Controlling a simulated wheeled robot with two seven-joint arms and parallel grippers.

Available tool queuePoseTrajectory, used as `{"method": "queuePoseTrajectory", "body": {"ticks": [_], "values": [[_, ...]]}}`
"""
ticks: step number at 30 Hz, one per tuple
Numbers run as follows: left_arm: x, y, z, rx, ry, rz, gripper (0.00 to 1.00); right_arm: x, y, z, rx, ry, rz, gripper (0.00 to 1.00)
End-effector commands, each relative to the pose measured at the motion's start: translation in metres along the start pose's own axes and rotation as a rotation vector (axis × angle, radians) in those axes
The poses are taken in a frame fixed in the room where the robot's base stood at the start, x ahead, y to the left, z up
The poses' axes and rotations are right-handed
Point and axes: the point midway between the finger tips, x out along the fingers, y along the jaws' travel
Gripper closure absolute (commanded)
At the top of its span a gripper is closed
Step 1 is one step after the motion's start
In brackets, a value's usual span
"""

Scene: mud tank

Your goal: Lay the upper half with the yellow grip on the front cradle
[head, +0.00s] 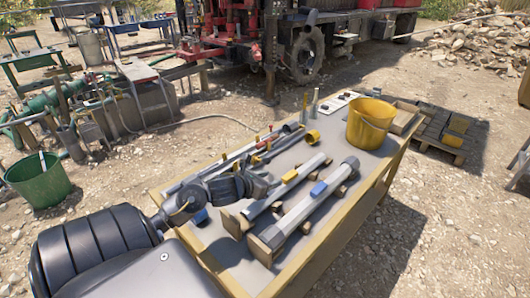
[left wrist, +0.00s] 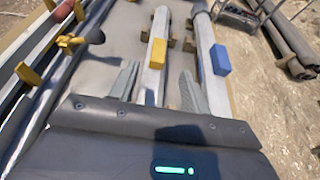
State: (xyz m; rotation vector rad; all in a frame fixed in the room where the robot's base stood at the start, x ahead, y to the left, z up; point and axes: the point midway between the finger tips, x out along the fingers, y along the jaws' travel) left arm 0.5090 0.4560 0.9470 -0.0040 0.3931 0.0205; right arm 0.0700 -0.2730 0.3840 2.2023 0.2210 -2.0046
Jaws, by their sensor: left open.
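The upper half with the yellow grip is a long pale grey bar (head: 310,165) with a yellow block on top. It lies on wooden supports (head: 236,222) on the table. It also shows in the left wrist view (left wrist: 152,86), running between my fingers. A second grey bar with a blue grip (head: 303,208) lies beside it, nearer the table's right edge, on wooden supports (head: 262,249). I cannot tell which support is the front cradle. My left gripper (head: 272,184) is open, its fingers (left wrist: 158,80) on either side of the yellow-gripped bar, short of the yellow block. Contact is unclear.
The table (head: 222,258) also holds long rods with yellow clamps (head: 226,160) on the left and a yellow bucket (head: 369,124) at the far end. A pallet (head: 445,140) stands on the ground beyond.

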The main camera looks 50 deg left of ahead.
Motion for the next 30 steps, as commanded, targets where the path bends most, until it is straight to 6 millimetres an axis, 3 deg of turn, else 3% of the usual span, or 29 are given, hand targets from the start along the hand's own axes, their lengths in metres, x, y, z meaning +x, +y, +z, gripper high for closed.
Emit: {"method": "queuePoseTrajectory", "body": {"ticks": [6, 24, 27, 30], "values": [[-0.02, 0.0, 0.0, 0.001, 0.0, 0.001, 0.53, 0.003, 0.001, 0.001, -0.001, -0.001, 0.001, 0.2], [-0.022, 0.0, 0.0, -0.001, 0.0, 0.001, 0.53, 0.003, 0.002, 0.001, -0.001, -0.002, 0.002, 0.2], [-0.024, 0.0, 0.007, -0.001, 0.0, 0.001, 0.53, -0.004, 0.002, 0.001, -0.001, -0.002, 0.002, 0.2], [-0.032, 0.0, 0.025, -0.001, -0.001, 0.001, 0.53, -0.024, 0.002, -0.001, -0.001, -0.002, 0.002, 0.2]]}}
